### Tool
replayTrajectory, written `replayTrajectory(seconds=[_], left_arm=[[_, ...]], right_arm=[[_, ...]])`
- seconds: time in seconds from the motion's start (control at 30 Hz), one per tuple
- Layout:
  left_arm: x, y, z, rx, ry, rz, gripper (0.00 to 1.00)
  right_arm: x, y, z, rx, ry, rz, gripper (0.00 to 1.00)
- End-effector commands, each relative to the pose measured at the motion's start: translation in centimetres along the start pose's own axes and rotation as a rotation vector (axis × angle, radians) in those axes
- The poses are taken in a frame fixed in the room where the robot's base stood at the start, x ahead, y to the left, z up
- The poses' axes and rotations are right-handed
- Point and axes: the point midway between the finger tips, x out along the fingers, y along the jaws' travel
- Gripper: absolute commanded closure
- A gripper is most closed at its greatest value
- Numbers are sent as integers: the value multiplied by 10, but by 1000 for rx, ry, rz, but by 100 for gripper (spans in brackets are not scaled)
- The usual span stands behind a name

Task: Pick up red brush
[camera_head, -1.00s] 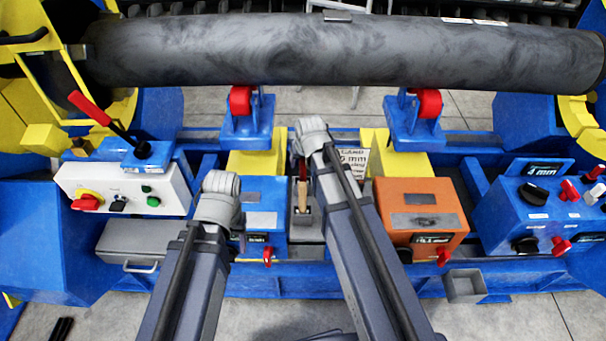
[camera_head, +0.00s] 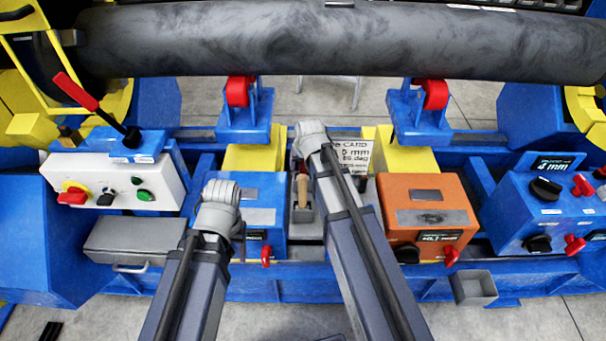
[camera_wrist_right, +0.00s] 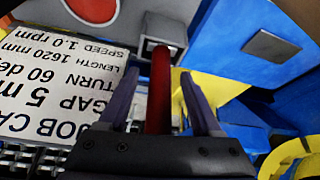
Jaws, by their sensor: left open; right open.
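A red handle (camera_wrist_right: 160,92), which I take to be the red brush, rises from a grey square-mouthed holder (camera_wrist_right: 163,28) in the right wrist view. My right gripper (camera_wrist_right: 158,76) is open, with one dark finger on each side of the handle; I cannot tell whether either touches it. In the head view my right wrist largely hides the red handle.
A white printed card (camera_head: 353,155) stands just right of my right wrist. An orange box (camera_head: 425,194) is to the right and a blue box (camera_head: 258,190) to the left of the holder. A large dark pipe (camera_head: 330,42) lies across the back.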

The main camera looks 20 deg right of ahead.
Motion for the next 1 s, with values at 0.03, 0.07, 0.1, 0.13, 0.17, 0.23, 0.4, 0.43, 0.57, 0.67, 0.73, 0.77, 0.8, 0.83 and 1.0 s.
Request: replayTrajectory(seconds=[0.03, 0.07, 0.1, 0.13, 0.17, 0.23, 0.4, 0.43, 0.57, 0.67, 0.73, 0.77, 0.8, 0.83, 1.0], left_arm=[[0, 0, 0, 0, 0, 0, 40], [0, 0, 0, 0, 0, 0, 40], [-1, 0, 0, 0, 0, 0, 40], [-1, 0, 0, 0, 0, 0, 40], [-1, 0, 0, 0, 0, 0, 40], [-1, 0, 0, 0, 0, 0, 40], [-1, 0, 0, 0, 0, 0, 40], [-1, 0, 0, 0, 0, 0, 40], [-1, 0, 0, 0, 0, 0, 40], [-1, 0, 0, 0, 0, 0, 40], [-1, 0, 0, 0, 0, 0, 40], [-1, 0, 0, 0, 0, 0, 40], [-1, 0, 0, 0, 0, 0, 40], [-1, 0, 0, 0, 0, 0, 40], [-1, 0, 0, 0, 0, 0, 40]], right_arm=[[0, 0, 0, 0, 0, 0, 34], [0, 0, 0, 0, 0, 0, 34], [-1, 0, 0, 0, 0, 0, 34], [-1, 0, 0, 0, 0, 0, 34], [-1, 0, 0, 0, 0, 0, 34], [-1, 0, 0, 0, 0, 0, 40], [-1, 0, 0, 0, 0, 0, 59], [-1, 0, 0, 0, 0, 0, 62], [-1, 0, 0, 0, 0, 0, 77], [-1, 0, 0, 0, 0, 0, 88], [-1, 0, 0, 0, 0, 0, 96], [-1, 0, 0, 0, 0, 0, 100], [-1, 0, 0, 0, 0, 0, 100], [-1, 0, 0, 0, 0, 0, 100], [-1, 0, 0, 0, 0, 0, 100]])
